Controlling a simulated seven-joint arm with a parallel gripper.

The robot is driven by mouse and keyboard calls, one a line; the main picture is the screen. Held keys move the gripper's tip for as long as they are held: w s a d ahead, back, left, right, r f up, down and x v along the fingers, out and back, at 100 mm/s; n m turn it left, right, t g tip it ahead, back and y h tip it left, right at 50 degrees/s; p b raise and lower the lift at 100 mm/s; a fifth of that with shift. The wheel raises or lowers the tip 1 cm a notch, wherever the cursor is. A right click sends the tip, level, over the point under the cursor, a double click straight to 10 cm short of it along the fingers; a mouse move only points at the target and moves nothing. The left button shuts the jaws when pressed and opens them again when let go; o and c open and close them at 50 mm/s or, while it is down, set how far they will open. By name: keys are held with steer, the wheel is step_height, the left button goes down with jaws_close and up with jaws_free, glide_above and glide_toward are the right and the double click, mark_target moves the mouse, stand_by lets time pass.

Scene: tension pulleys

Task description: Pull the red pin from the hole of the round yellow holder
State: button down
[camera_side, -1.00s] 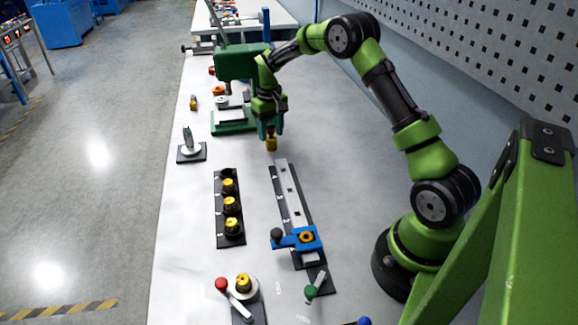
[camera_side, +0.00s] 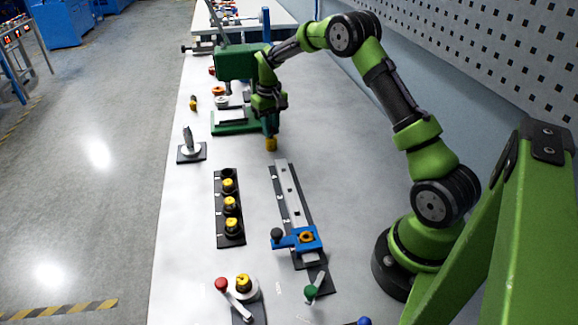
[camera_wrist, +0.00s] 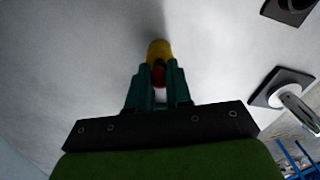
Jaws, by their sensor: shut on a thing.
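My gripper (camera_side: 270,126) points down over the bench, in front of the green press. In the wrist view its two fingers (camera_wrist: 158,88) are closed around the red pin (camera_wrist: 158,76). The round yellow holder (camera_wrist: 159,50) is just past the fingertips, in line with the pin. It also shows in the side view (camera_side: 271,144), directly below the fingers. The pin's lower end and the hole are hidden, so I cannot tell how deep the pin sits. I cannot tell whether the holder rests on the bench.
A green press (camera_side: 238,66) stands close behind my gripper. A black rack (camera_side: 220,236) with yellow-topped parts is at front left. A grey rail (camera_side: 283,181) with a blue slider (camera_side: 288,240) lies nearer. A stand with a grey pin (camera_side: 188,150) is left. The bench to the right is bare.

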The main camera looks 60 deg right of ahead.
steer(key=shift+r, duration=1.4)
steer(key=shift+r, duration=0.55)
stand_by(0.3)
steer(key=shift+r, duration=2)
